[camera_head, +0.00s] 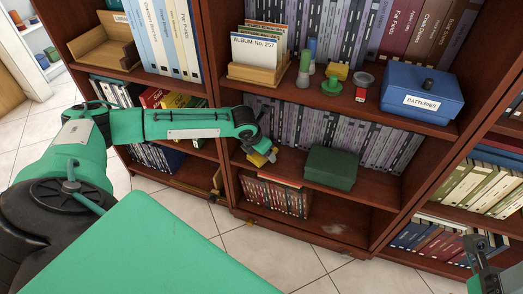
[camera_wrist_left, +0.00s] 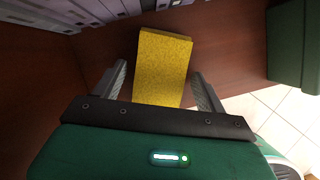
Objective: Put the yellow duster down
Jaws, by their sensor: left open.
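The yellow duster (camera_wrist_left: 163,68) is a rough-surfaced yellow block. In the left wrist view it lies between the two fingers of my left gripper (camera_wrist_left: 163,88), with a gap on each side. In the head view the duster (camera_head: 258,159) shows just below my left gripper (camera_head: 262,150), at the brown middle shelf (camera_head: 284,160) of the bookcase, near its left end. My left gripper is open around the duster. My right gripper (camera_head: 477,250) is at the lower right edge of the head view, and its fingers are too unclear to read.
A dark green box (camera_head: 330,168) stands on the same shelf to the right of the duster. Purple-grey volumes (camera_head: 330,135) line the shelf's back. A blue batteries box (camera_head: 422,92) and small items stand on the shelf above. Bare shelf lies between the duster and the green box.

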